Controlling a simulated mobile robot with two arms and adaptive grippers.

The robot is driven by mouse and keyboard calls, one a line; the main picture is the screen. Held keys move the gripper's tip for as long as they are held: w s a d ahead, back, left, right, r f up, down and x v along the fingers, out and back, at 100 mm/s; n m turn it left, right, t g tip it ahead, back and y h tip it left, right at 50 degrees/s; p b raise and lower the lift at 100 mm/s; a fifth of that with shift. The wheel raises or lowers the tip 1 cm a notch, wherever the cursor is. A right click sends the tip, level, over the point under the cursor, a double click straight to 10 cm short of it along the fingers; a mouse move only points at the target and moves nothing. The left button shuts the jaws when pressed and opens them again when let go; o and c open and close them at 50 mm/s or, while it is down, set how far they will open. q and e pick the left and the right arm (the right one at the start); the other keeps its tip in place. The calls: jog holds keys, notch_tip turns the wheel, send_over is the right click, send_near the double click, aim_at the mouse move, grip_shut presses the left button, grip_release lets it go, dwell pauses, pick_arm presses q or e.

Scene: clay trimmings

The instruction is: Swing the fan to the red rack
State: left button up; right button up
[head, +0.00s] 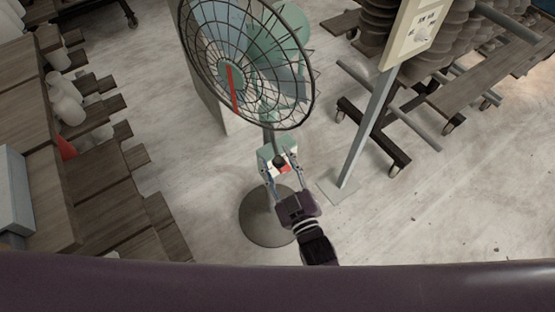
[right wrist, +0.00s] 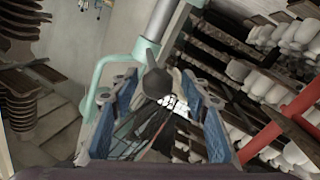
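The fan (head: 232,90) has a round wire cage with a red strip, a teal motor housing and a grey pole on a round dark base (head: 262,230). Its cage faces left in the head view. In the right wrist view a dark knob (right wrist: 155,82) and a teal bracket (right wrist: 101,82) lie at the open fingers. A rack with a red upright (right wrist: 299,104) stands at the right there. My left gripper is out of view.
A sign on a grey post (head: 366,125) stands close right of the fan. Wheeled racks (head: 375,140) with stacked dark ware are beyond it. Wooden shelving with white pots (head: 68,108) lines the left. Pale floor is free at the lower right.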

jog(key=v, duration=1.2)
jog(key=shift+d, duration=0.1)
